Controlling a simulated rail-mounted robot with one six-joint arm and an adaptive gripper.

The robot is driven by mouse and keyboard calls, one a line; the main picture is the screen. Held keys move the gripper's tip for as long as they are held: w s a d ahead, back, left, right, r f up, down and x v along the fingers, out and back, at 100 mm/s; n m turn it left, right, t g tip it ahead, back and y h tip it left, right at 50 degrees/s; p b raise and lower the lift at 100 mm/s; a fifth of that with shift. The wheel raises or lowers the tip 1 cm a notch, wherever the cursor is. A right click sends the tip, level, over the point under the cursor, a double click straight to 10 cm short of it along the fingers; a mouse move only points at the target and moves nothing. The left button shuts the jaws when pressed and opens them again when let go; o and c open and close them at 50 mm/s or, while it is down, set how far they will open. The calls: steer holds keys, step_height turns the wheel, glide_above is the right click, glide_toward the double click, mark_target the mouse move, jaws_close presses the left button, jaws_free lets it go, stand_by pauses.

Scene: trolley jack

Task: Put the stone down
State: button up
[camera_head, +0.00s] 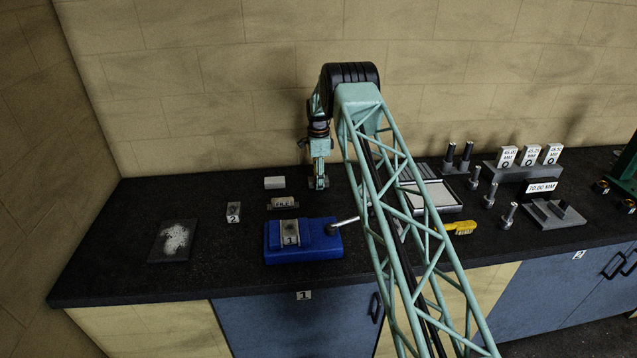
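A small pale block (275,183), which may be the stone, lies on the black bench top towards the back, left of my gripper. My gripper (319,184) points down, low over the bench behind the blue vise. It appears apart from the pale block. Its fingers are too small and dark to show whether they are open or hold anything. No other stone can be made out.
A block marked FILE (283,203) lies in front of the pale block. A blue vise (303,250) holds block 1 (290,233). Block 2 (233,212) and a powdered dark plate (173,240) are left. A tray (432,196) and yellow brush (461,227) are right.

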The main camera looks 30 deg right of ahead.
steer(key=shift+r+p, duration=0.35)
steer(key=shift+r, duration=0.35)
step_height(320, 180, up, 12)
steer(key=b, duration=0.1)
steer(key=shift+f+b, duration=0.15)
steer(key=shift+b, duration=0.2)
stand_by(0.3)
